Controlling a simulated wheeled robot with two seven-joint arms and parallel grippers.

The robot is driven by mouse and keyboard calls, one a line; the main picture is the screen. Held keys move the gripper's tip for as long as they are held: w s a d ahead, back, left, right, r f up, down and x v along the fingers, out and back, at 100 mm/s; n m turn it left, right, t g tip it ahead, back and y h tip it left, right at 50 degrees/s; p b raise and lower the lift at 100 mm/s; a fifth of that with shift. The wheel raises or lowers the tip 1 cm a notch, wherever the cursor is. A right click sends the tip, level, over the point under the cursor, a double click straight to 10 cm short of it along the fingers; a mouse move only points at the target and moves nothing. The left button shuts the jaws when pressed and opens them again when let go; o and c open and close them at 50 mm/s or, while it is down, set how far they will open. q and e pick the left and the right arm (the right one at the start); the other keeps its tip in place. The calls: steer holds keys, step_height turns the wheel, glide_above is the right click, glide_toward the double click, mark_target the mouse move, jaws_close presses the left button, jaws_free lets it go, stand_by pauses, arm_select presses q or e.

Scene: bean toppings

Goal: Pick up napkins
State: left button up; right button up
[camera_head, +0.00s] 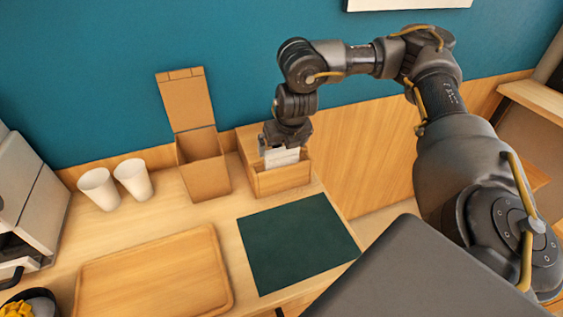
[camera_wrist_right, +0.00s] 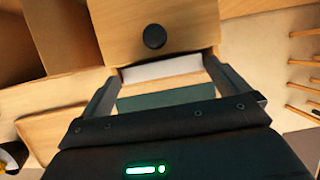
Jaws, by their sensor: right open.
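The white napkins (camera_head: 282,157) stand in a light wooden napkin box (camera_head: 283,181) at the back right of the counter. They also show as a pale strip in the right wrist view (camera_wrist_right: 160,68). My right gripper (camera_head: 279,150) points down over the box, right at the top of the napkins. In the right wrist view my right gripper (camera_wrist_right: 161,68) has its two fingers wide apart, with the napkin strip between them. I cannot tell whether the fingers touch the napkins. My left gripper is not in view.
A tall brown box (camera_head: 203,165) stands left of the napkin box, with two white cups (camera_head: 132,178) further left. A dark green mat (camera_head: 297,240) lies in front, beside a wooden tray (camera_head: 155,280). The wall is close behind.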

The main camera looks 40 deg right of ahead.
mark_target(282, 149)
steer(key=x, duration=0.3)
steer(key=shift+d+f, duration=0.1)
steer(key=shift+f, duration=0.1)
steer(key=shift+c, duration=0.4)
steer(key=c, duration=0.8)
steer(key=shift+o, duration=0.2)
steer(key=shift+r, duration=0.2)
